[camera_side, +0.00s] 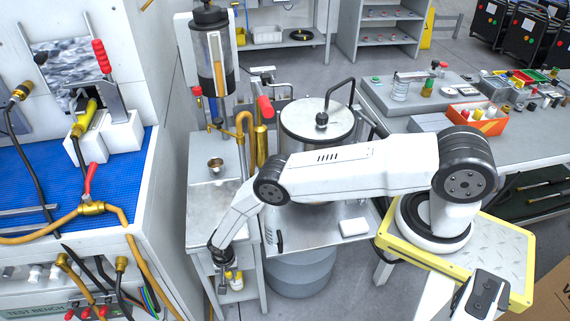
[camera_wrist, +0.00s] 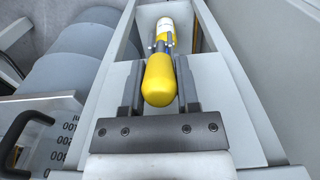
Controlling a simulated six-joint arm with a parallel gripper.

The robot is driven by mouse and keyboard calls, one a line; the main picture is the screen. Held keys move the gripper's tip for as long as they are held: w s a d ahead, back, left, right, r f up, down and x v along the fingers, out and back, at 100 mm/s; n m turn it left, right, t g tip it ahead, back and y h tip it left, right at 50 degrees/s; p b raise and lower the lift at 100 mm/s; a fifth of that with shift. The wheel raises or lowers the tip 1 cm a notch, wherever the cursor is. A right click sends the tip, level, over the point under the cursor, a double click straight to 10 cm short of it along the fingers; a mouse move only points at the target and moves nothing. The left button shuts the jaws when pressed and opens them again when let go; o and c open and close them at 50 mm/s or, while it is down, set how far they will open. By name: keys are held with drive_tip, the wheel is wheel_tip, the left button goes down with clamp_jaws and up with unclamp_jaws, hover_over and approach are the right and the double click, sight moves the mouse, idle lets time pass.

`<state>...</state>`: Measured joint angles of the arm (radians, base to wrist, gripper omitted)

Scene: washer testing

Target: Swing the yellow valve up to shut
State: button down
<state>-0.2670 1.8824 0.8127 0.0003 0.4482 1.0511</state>
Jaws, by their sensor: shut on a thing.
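The yellow valve shows in the wrist view as a rounded yellow lever (camera_wrist: 158,82) between my fingers. My gripper (camera_wrist: 160,65) is shut on the yellow lever, one finger on each side. In the side view my gripper (camera_side: 222,272) is low beside the stand's front legs, and its fingers are hard to make out.
The grey stand (camera_side: 213,195) has a small brass cup (camera_side: 215,165) on top. A steel drum (camera_side: 318,122) and a grey cylinder (camera_side: 300,275) are to its right. The blue-matted test bench (camera_side: 135,165) with hoses is close on the left. Frame walls flank the lever.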

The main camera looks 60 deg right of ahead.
drive_tip(key=shift+w+d+r, duration=0.15)
drive_tip(key=shift+w+d, duration=0.35)
drive_tip(key=shift+w, duration=0.15)
drive_tip(key=shift+c, duration=1.2)
unclamp_jaws()
drive_tip(key=shift+w+r, duration=0.1)
drive_tip(key=shift+s+r, duration=0.2)
drive_tip(key=shift+r, duration=3.65)
